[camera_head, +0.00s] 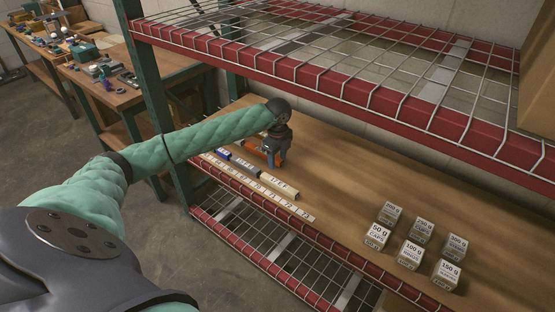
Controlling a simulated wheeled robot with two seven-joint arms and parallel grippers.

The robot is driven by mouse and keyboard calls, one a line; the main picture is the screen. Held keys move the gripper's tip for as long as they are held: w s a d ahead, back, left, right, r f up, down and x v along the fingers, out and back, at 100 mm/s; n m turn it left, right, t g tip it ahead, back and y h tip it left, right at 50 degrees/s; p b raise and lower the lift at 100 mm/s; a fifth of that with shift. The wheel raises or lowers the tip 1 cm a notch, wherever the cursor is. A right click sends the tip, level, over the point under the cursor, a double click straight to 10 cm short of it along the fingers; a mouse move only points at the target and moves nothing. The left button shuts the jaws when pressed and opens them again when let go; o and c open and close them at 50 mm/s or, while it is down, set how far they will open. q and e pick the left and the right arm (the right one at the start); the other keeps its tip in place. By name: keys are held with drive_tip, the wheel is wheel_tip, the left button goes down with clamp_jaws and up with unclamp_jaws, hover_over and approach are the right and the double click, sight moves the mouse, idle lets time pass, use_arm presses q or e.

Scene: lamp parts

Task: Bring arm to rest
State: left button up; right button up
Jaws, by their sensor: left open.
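My left arm, in a green padded sleeve, reaches from the lower left across to the wooden shelf board (345,207). My left gripper (270,163) is open and points down over the left part of the board, behind a row of small cylinders. An orange part (258,153) shows beside the gripper, partly hidden by it; I cannot tell whether the two touch. A cream labelled cylinder (281,187) and a dark-banded one (245,168) lie along the front edge. A blue-ended piece (222,154) lies further left. My right gripper is not in view.
Several labelled weight boxes (411,255) stand at the right of the board. A numbered strip (265,190) runs along its front edge. A red-edged wire shelf (330,70) hangs above, and a green post (155,90) stands at the left. The board's middle is clear.

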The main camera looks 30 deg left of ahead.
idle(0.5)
use_arm(q)
drive_tip(key=shift+n+t+h, duration=0.3)
drive_tip(key=shift+n+h, duration=0.1)
drive_tip(key=shift+n, duration=0.3)
drive_tip(key=s+d+f, duration=0.2)
drive_tip(key=d, duration=0.2)
drive_tip(key=s+d+f, duration=0.2)
drive_tip(key=d+f, duration=0.1)
drive_tip(key=d, duration=0.1)
drive_tip(key=s+d+f, duration=0.2)
drive_tip(key=d+f, duration=0.1)
drive_tip(key=d, duration=0.1)
drive_tip(key=shift+s+d, duration=0.25)
drive_tip(key=shift+s, duration=0.15)
drive_tip(key=s+d+f+n+t+h, duration=0.1)
drive_tip(key=s+d+f+n, duration=0.3)
drive_tip(key=s+d, duration=0.7)
drive_tip(key=s+r+n+t+y, duration=0.2)
drive_tip(key=s+n, duration=1)
drive_tip(key=s, duration=0.8)
drive_tip(key=s+d+f+g, duration=0.1)
drive_tip(key=d+f, duration=0.1)
drive_tip(key=f, duration=1)
drive_tip(key=s+d+f+g+h, duration=0.1)
drive_tip(key=d+f, duration=0.1)
drive_tip(key=f, duration=1)
drive_tip(key=shift+d+f+m, duration=0.15)
drive_tip(key=shift+d+m, duration=0.15)
drive_tip(key=shift+s, duration=0.1)
